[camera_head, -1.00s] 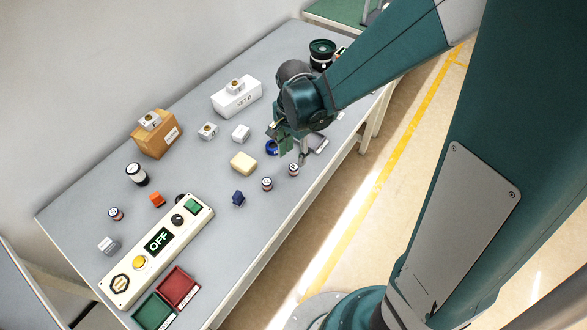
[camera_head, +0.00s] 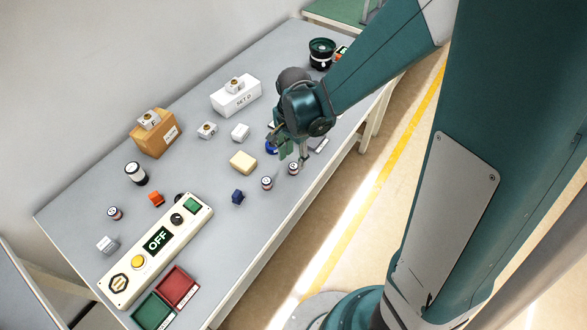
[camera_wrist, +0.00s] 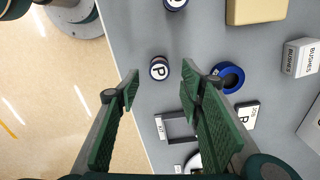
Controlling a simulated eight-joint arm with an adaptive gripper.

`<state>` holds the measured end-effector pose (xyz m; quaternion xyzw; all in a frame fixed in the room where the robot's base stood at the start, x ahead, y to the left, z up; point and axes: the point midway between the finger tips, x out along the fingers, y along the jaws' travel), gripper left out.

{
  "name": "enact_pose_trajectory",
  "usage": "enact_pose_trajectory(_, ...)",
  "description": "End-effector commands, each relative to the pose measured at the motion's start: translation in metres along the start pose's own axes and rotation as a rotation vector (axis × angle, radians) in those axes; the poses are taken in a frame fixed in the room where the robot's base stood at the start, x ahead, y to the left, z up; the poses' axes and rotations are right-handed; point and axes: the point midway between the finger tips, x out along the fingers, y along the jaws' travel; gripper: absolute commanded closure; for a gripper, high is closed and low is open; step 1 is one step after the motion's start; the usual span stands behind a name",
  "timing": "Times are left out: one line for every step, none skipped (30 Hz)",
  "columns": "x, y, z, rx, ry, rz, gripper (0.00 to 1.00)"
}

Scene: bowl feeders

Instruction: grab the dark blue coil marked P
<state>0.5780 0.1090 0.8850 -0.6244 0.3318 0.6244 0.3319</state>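The other coil (camera_wrist: 175,4) is cut by the top edge of that view. In the head view they appear as small banded cylinders near the table's front edge, one coil (camera_head: 293,168) just below my gripper (camera_head: 291,153) and the other coil (camera_head: 267,183) to its left. My gripper (camera_wrist: 161,83) is open and empty above the table.
A blue ring (camera_wrist: 242,78) and a grey square frame (camera_wrist: 160,129) lie near the right finger. A beige block (camera_head: 243,162), a white box (camera_head: 240,132) and a dark blue piece (camera_head: 238,197) stand nearby. The control panel (camera_head: 135,287) is to the left.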

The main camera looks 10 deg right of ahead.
Motion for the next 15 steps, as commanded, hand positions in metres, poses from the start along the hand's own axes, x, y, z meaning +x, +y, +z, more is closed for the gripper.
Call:
enact_pose_trajectory(0.000,0.000,0.000,0.000,0.000,0.000,0.62)
enact_pose_trajectory(0.000,0.000,0.000,0.000,0.000,0.000,0.62)
enact_pose_trajectory(0.001,0.000,0.000,0.000,0.000,0.000,0.62)
enact_pose_trajectory(0.001,0.000,0.000,0.000,0.000,0.000,0.62)
enact_pose_trajectory(0.002,0.000,0.000,0.000,0.000,0.000,0.62)
enact_pose_trajectory(0.003,0.000,0.000,0.000,0.000,0.000,0.62)
enact_pose_trajectory(0.005,0.000,0.000,0.000,0.000,0.000,0.62)
enact_pose_trajectory(0.007,0.000,0.000,0.000,0.000,0.000,0.62)
enact_pose_trajectory(0.010,0.000,0.000,0.000,0.000,0.000,0.62)
enact_pose_trajectory(0.012,0.000,0.000,0.000,0.000,0.000,0.62)
enact_pose_trajectory(0.015,0.001,0.000,0.000,0.000,0.000,0.62)
enact_pose_trajectory(0.019,0.001,0.000,0.000,0.000,0.000,0.62)
enact_pose_trajectory(0.022,0.001,0.000,0.000,0.000,0.000,0.62)
enact_pose_trajectory(0.025,0.000,0.000,0.000,0.000,0.000,0.62)
enact_pose_trajectory(0.030,0.000,0.000,0.000,0.000,0.000,0.62)
